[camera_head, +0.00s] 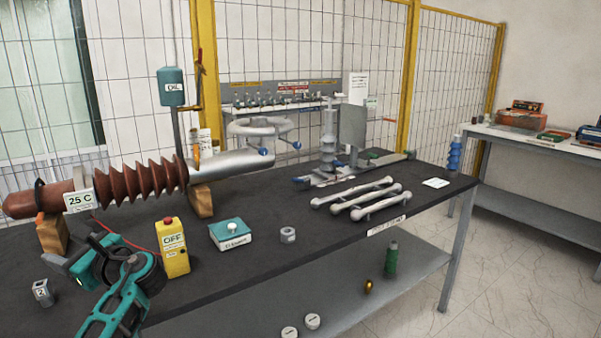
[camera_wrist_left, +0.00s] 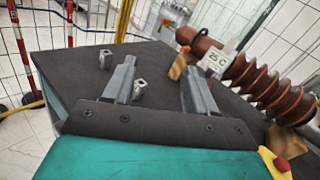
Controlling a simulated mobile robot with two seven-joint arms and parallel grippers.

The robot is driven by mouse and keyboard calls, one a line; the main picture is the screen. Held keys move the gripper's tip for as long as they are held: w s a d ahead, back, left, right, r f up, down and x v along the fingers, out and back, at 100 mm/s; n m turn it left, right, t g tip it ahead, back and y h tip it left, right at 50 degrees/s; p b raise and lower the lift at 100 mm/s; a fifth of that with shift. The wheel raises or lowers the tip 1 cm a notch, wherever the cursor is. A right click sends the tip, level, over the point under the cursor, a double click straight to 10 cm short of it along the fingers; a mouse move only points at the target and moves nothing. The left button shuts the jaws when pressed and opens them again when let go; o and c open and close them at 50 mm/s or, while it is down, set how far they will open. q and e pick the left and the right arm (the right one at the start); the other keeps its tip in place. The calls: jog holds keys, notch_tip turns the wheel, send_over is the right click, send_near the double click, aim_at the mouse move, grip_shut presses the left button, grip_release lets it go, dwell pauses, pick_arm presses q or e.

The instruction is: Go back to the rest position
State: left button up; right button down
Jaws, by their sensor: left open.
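My left gripper (camera_head: 62,262) is over the left end of the dark workbench in the head view, below the brown ribbed bushing (camera_head: 140,187). In the left wrist view the two grey fingers of my left gripper (camera_wrist_left: 160,80) stand wide apart. Nothing is clamped between them. Two metal nuts lie on the bench beyond and beside the left finger: a farther nut (camera_wrist_left: 105,58) and a nearer nut (camera_wrist_left: 139,88). One nut marked 2 (camera_head: 42,292) also shows in the head view. My right gripper is in neither view.
A yellow OFF box (camera_head: 172,255) stands close to the right of my left arm. A teal-topped box (camera_head: 230,235), a hex nut (camera_head: 288,234) and grey bars (camera_head: 365,203) lie farther right. A wooden support (camera_head: 53,235) stands near my gripper. The bench's front edge is mostly clear.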

pick_arm(q)
jog(key=s+a+n+g, duration=0.2)
jog(key=a, duration=0.6)
jog(key=w+d+f+n+t+h, duration=0.45)
jog(key=w+d+t+h, duration=0.3)
jog(key=w, duration=0.25)
jog(key=w+d+r+n+t+h, duration=0.5)
jog(key=d+n+t+h, duration=0.25)
jog(key=d+n, duration=0.2)
jog(key=s+d+f+g+h, duration=0.2)
jog(key=s+d+f, duration=0.3)
jog(key=s+f, duration=0.4)
jog(key=s+d+f+g+h, duration=0.15)
jog(key=s+d+f, duration=0.35)
jog(key=f, duration=0.6)
jog(key=s+d+f+g, duration=0.1)
jog(key=s+d+f, duration=0.1)
jog(key=s, duration=0.6)
jog(key=s+d+f+g, duration=0.2)
jog(key=s+f, duration=0.2)
jog(key=s, duration=0.4)
jog(key=s+d+f+g, duration=0.1)
jog(key=s+d+f, duration=0.2)
jog(key=s, duration=0.4)
jog(key=shift+s+f+n+h, duration=0.25)
jog(key=shift+s+n+h, duration=0.1)
jog(key=shift+s+n, duration=0.05)
jog(key=shift+c, duration=0.4)
